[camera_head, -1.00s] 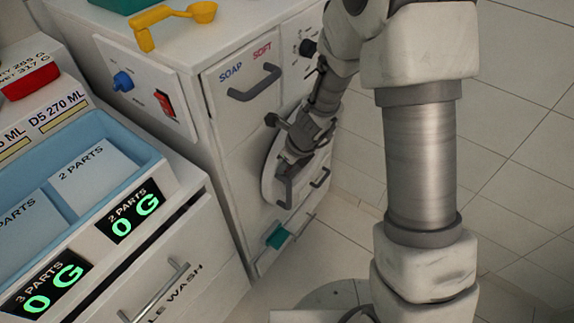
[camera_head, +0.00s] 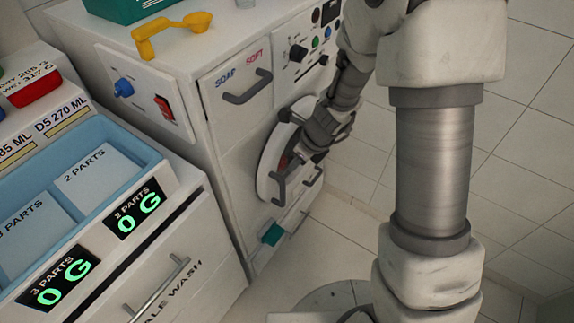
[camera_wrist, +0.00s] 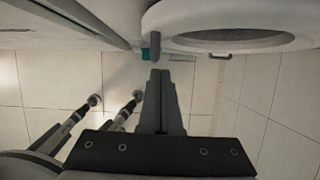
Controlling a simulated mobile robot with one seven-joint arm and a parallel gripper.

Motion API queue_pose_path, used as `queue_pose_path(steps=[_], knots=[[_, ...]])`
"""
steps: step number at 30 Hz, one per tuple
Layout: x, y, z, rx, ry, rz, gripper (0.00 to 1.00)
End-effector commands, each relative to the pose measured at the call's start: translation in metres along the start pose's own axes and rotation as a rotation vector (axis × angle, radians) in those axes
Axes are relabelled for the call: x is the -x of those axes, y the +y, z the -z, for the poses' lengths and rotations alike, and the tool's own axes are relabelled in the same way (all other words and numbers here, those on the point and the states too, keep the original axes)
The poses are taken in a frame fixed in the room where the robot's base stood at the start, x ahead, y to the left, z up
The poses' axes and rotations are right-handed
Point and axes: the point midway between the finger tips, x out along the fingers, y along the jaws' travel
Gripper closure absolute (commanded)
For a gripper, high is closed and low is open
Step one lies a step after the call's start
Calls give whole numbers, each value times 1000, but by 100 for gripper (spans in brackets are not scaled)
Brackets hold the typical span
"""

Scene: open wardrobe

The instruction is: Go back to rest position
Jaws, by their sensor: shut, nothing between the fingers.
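My gripper (camera_wrist: 160,78) shows in the wrist view with its two dark fingers pressed together and nothing between them. In the head view my gripper (camera_head: 300,160) is in front of the round door (camera_head: 268,180) of the white washing machine, at the machine's right side. My arm comes down from the top of the picture and partly hides the door. In the wrist view the fingers point toward the machine's front, below the round door (camera_wrist: 230,38), with tiled floor beyond them.
The machine has a soap drawer handle (camera_head: 248,88), knobs (camera_head: 298,53) and a low teal part (camera_head: 272,234). A yellow scoop (camera_head: 172,30) lies on top. A blue tray (camera_head: 100,125) and a drawer handle (camera_head: 165,285) stand at left. Tiled floor (camera_head: 540,150) is clear at right.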

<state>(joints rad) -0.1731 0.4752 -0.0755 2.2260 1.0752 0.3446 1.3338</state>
Motion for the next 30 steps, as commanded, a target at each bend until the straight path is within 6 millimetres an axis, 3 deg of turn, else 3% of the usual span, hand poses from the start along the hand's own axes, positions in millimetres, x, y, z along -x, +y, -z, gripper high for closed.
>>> queue_pose_path(steps=[1, 6, 20, 23, 30], knots=[[17, 0, -2, 1, -1, 1, 100], [40, -1, -1, 0, 0, 1, 100], [60, 0, -4, 40, -9, 2, 100], [86, 3, -13, 159, -31, 5, 100], [187, 23, -34, 685, -76, 47, 100]])
